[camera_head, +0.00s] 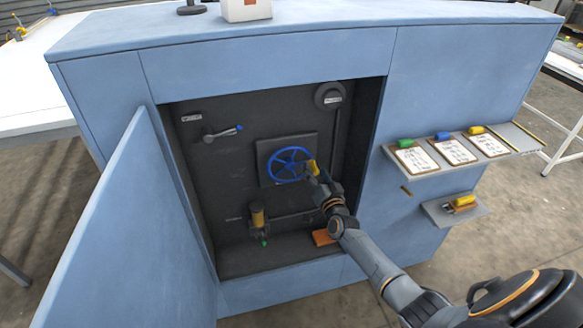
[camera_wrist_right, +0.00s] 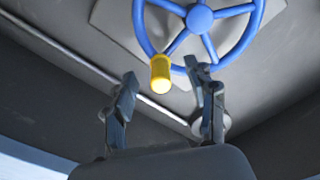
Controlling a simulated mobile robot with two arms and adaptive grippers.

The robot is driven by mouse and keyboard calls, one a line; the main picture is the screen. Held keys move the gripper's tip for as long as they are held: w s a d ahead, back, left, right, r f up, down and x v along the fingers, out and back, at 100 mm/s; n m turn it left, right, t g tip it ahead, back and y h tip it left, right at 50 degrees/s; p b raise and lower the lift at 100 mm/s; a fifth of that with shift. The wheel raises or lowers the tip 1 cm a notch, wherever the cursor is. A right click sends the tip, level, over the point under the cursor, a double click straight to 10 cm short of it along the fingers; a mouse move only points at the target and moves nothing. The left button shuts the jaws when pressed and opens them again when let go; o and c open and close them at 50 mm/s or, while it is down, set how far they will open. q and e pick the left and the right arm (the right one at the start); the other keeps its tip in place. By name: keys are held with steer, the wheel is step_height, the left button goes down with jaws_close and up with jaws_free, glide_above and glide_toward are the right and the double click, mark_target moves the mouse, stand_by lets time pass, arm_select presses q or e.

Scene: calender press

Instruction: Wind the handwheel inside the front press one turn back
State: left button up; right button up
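The blue spoked handwheel (camera_head: 289,164) is mounted on a dark square plate (camera_head: 264,150) on the back wall inside the open front press. A yellow crank knob (camera_head: 312,167) stands out from the wheel's right rim. In the right wrist view the wheel (camera_wrist_right: 200,18) fills the top, and the yellow knob (camera_wrist_right: 160,74) points toward the camera. My right gripper (camera_head: 318,177) is at the knob. In the wrist view the right gripper (camera_wrist_right: 161,90) has its fingers apart, one on each side of the knob, with gaps at both sides. My left gripper is not in view.
The open blue door (camera_head: 130,225) stands at the left. Shelves with cards (camera_head: 455,150) project from the front at right.

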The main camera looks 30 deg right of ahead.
steer(key=shift+s+a+p, duration=0.1)
steer(key=shift+s+p, duration=0.2)
steer(key=shift+p, duration=0.05)
steer(key=p+v, duration=0.2)
steer(key=v, duration=0.2)
steer(key=shift+s+r+p, duration=0.1)
steer(key=shift+s+p, duration=0.05)
steer(key=shift+p, duration=0.15)
steer(key=shift+p+v, duration=0.4)
steer(key=shift+v, duration=0.65)
